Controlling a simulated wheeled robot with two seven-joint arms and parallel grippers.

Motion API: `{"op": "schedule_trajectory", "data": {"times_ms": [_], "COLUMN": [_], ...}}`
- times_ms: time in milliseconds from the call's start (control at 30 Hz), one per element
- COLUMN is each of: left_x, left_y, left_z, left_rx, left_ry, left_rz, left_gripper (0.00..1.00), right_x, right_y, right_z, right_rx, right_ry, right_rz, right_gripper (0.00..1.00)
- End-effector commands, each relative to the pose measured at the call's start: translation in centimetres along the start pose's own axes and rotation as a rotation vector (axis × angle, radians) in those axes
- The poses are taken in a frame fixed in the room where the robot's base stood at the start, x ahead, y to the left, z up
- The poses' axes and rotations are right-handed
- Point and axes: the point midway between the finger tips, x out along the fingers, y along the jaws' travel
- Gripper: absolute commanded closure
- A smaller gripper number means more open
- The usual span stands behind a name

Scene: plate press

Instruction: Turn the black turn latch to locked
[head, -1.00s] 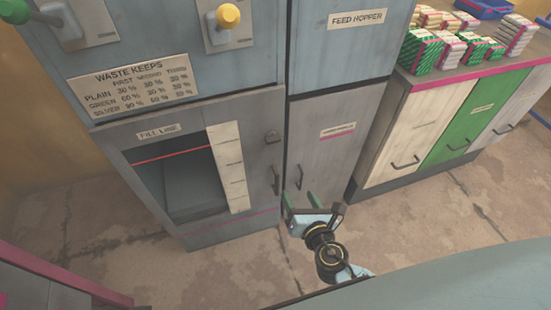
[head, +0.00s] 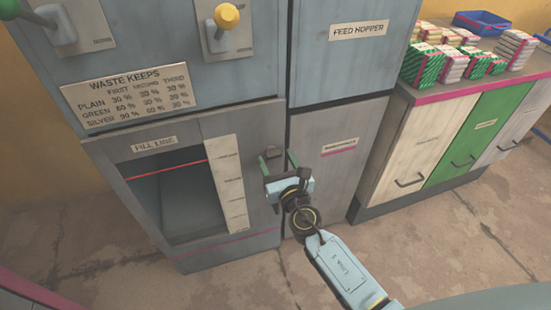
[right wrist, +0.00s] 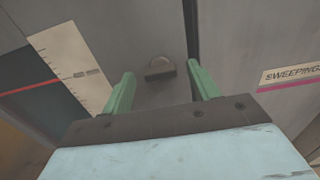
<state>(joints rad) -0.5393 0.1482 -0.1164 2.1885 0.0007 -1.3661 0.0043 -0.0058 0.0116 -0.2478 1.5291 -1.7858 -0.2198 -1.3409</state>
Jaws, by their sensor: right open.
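The black turn latch (head: 273,151) is a small dark piece on the grey door of the lower left cabinet, near the door's right edge. In the right wrist view the latch (right wrist: 160,73) shows as a dark block with a rounded top. My right gripper (head: 278,159) is open, with its green fingers pointing at the door around the latch's place. In the right wrist view the gripper (right wrist: 160,80) has one finger on each side of the latch, with gaps. I cannot tell how far the tips are from the door. My left gripper is not in view.
The sweepings door (head: 340,165) is to the right. Levers with green (head: 10,8) and yellow (head: 227,15) knobs are above. A counter (head: 445,88) with stacked packs stands at right; the floor before it is clear.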

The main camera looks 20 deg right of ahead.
Motion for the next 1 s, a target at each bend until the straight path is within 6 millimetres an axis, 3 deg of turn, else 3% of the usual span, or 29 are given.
{"op": "schedule_trajectory", "data": {"times_ms": [200,467,800,1000], "left_x": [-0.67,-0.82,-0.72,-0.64], "left_y": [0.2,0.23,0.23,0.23], "left_z": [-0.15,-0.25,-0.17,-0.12], "left_rx": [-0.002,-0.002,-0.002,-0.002], "left_ry": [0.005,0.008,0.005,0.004], "left_rz": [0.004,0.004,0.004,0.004], "left_gripper": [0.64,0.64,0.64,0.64], "right_x": [1.45,1.5,1.47,1.47], "right_y": [0.01,0.01,0.01,0.0], "right_z": [-0.02,-0.02,-0.03,-0.04], "right_rx": [0.0,0.0,0.0,0.012], "right_ry": [0.0,0.001,0.001,0.001], "right_rz": [0.001,0.001,0.001,0.001], "right_gripper": [0.4,0.4,0.84,0.85]}}
